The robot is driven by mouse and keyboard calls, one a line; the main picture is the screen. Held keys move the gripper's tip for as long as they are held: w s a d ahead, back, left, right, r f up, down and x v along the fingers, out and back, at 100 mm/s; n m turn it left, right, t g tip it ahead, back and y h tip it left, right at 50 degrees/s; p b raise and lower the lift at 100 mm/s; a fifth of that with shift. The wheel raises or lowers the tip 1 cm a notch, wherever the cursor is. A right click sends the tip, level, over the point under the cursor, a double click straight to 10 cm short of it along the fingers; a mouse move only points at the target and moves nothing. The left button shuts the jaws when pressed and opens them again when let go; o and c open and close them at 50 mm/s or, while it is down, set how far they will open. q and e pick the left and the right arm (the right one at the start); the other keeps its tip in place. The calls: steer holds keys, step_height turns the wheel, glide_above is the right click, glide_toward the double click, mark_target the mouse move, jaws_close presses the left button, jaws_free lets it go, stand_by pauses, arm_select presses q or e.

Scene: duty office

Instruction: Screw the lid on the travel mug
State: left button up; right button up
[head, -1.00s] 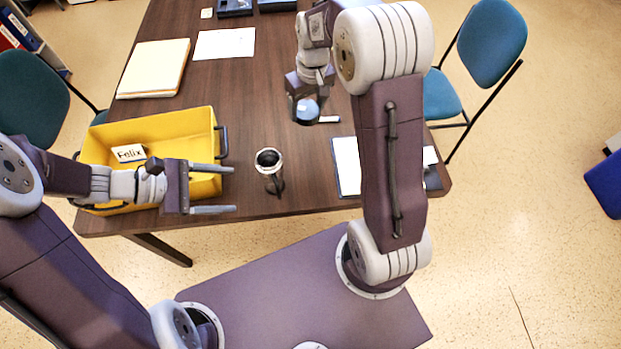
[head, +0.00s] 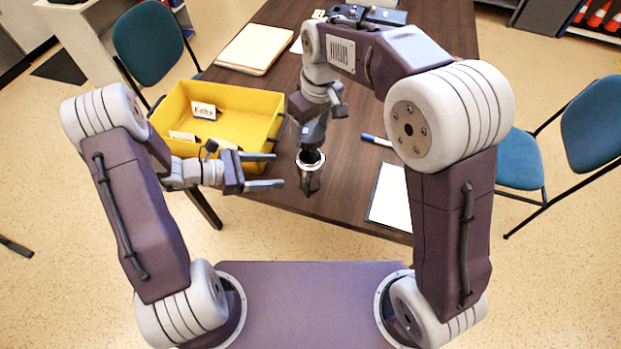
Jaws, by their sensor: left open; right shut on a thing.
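The travel mug (head: 308,182) stands upright near the table's front edge, dark with a pale metallic rim and a dark open mouth. My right gripper (head: 316,116) is above and just behind the mug. It is shut on the blue-grey lid (head: 312,134), which is partly hidden by the gripper. The lid appears close to the mug's rim, but I cannot tell whether they touch. My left gripper (head: 277,171) is open and empty, its two fingers pointing right toward the mug, a short gap left of it.
A yellow crate (head: 268,138) with a "Felix" card stands left of the mug, behind my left gripper. A clipboard (head: 390,200) and a blue marker (head: 376,140) lie on the table (head: 345,190) to the right. A paper stack (head: 254,48) lies at the back left.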

mark_target(307, 169)
arm_select(q)
steer(key=x, duration=1.1)
steer(key=shift+w+d+f, duration=0.15)
steer(key=shift+d, duration=0.15)
jaws_close()
arm_select(e)
steer(key=shift+f, duration=2.5)
